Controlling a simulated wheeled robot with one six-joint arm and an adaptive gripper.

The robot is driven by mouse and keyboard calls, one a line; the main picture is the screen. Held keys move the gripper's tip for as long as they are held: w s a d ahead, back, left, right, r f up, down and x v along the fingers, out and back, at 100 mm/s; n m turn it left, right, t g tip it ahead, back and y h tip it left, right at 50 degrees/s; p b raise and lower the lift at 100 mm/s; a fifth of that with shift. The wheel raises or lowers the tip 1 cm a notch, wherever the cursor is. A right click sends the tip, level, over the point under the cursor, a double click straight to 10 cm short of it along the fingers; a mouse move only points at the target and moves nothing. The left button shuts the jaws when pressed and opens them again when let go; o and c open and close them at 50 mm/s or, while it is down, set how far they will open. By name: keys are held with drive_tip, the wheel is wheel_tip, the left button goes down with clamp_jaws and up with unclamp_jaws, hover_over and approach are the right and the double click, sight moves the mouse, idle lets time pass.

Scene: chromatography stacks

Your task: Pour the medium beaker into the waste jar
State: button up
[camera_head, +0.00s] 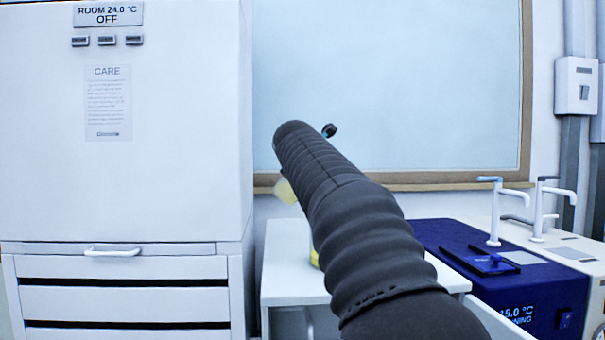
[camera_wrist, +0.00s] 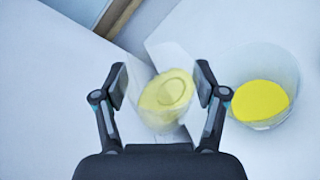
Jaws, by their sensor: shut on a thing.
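My gripper (camera_wrist: 161,86) is shut on a clear beaker (camera_wrist: 165,103) with yellow liquid, its two fingers on either side. The beaker looks tilted in the wrist view. In the head view, a small pale-yellow part of it (camera_head: 285,191) shows left of my arm. A wider clear container (camera_wrist: 262,117) with bright yellow liquid stands on the white surface, to the right of the held beaker and apart from it in the wrist view. It may be the waste jar; no label shows. In the head view, my arm hides most of it, leaving a yellow sliver (camera_head: 314,259).
A blue bath unit (camera_head: 540,285) with white taps stands at the right. A tall white cabinet (camera_head: 170,190) with drawers fills the left. A framed board (camera_head: 430,90) hangs behind.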

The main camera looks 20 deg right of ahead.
drive_tip(key=shift+r+m+y, duration=0.2)
drive_tip(key=shift+m+y, duration=0.1)
drive_tip(key=shift+m, duration=0.2)
drive_tip(key=shift+s, duration=0.1)
drive_tip(key=shift+d+m+t, duration=0.15)
drive_tip(key=shift+m+t, duration=0.15)
drive_tip(key=shift+m, duration=0.1)
drive_tip(key=shift+s+d+r+m+t+y, duration=0.15)
drive_tip(key=shift+m+y, duration=0.1)
drive_tip(key=shift+m, duration=0.15)
drive_tip(key=shift+d+r+m+t+y, duration=0.15)
drive_tip(key=shift+m+y, duration=0.1)
drive_tip(key=shift+m, duration=0.15)
drive_tip(key=shift+a+f, duration=0.1)
drive_tip(key=shift+m+b, duration=0.35)
drive_tip(key=shift+m, duration=0.05)
